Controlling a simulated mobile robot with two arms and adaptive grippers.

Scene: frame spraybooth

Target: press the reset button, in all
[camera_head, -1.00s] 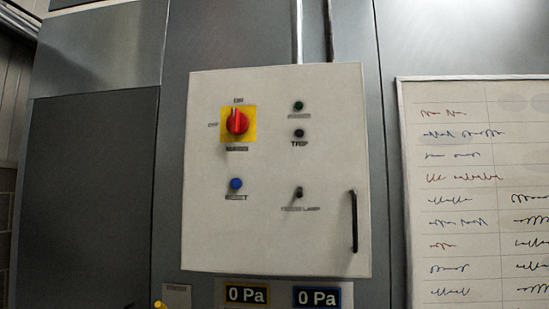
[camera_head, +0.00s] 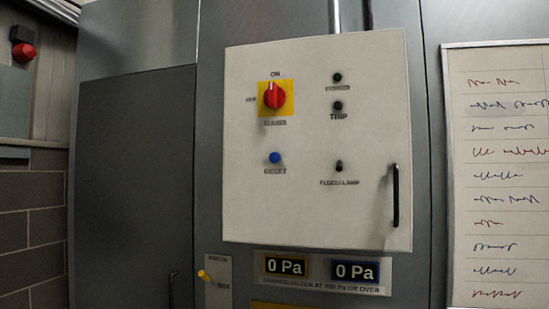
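The blue reset button (camera_head: 274,157) is on the lower left of a white control box (camera_head: 310,215) on a grey panel wall. A label under it reads RESET. Above it is a red rotary switch (camera_head: 274,96) on a yellow plate, its pointer up toward ON. To the right are two dark round lamps, the upper one (camera_head: 337,77) and the TRIP lamp (camera_head: 338,105), both looking unlit. Below them is a small flood lamp toggle (camera_head: 339,166). Neither of my grippers is in view.
A black handle (camera_head: 396,195) is on the box's right edge. Below are two gauges, left (camera_head: 285,266) and right (camera_head: 355,271), each reading 0 Pa. A yellow lever (camera_head: 205,276) is lower left. A whiteboard (camera_head: 458,170) hangs right; a red beacon (camera_head: 24,52) is far left.

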